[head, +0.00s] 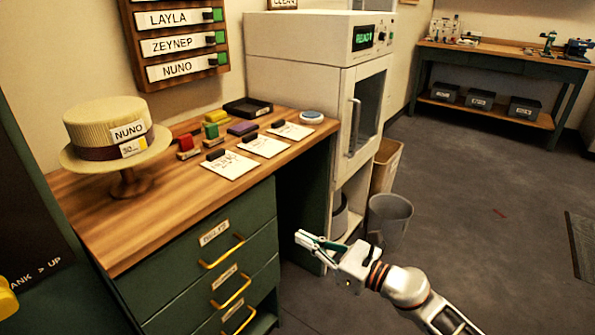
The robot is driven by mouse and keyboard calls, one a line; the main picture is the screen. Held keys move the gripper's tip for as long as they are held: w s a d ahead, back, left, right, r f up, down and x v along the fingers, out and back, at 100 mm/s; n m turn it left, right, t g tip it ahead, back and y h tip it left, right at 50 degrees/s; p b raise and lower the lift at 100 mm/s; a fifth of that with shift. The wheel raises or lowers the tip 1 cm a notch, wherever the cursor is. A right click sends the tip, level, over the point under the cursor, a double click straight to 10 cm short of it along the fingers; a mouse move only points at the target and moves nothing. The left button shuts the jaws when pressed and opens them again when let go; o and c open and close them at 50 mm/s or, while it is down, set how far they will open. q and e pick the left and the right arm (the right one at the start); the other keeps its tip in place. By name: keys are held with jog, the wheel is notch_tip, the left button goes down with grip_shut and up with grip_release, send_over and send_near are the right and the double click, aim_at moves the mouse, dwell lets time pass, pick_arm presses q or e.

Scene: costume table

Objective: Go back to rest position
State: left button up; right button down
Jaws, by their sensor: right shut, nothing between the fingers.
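My right gripper (318,245) shows in the head view at the lower middle, in front of the open space beside the drawers. Its fingers are shut with nothing between them. Its arm comes in from the lower right. My left gripper is not in the head view.
A wooden table (178,220) with green drawers (205,290) stands at the left, bearing a straw hat (95,122) on a stand, several coloured blocks and cards. A white cabinet (290,60) stands behind. A grey bin (388,222) is on the floor. Open floor lies at the right.

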jog(key=s+d+m+t+h+p, duration=0.7)
jog(key=s+m, duration=0.5)
jog(key=m, duration=1)
pick_arm(q)
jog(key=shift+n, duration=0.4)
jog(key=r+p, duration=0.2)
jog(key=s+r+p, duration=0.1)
jog(key=p, duration=0.2)
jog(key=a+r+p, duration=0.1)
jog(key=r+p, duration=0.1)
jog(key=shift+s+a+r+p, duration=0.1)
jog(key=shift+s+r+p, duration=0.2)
jog(key=shift+p, duration=0.05)
pick_arm(e)
jog(key=s+d+f+m+g+h, duration=0.1)
jog(key=s+d+f+m+g, duration=0.1)
jog(key=s+m, duration=0.5)
jog(key=s+d+f+m+g+h, duration=0.2)
jog(key=s+d+f+m, duration=0.3)
jog(key=s, duration=0.5)
jog(key=s+d+f+m+g+h, duration=0.2)
jog(key=s+d+f+m+g, duration=0.1)
jog(key=s+m, duration=0.5)
jog(key=shift+s+d+f+m, duration=0.3)
jog(key=shift+s+d+f, duration=0.5)
jog(key=shift+f, duration=0.15)
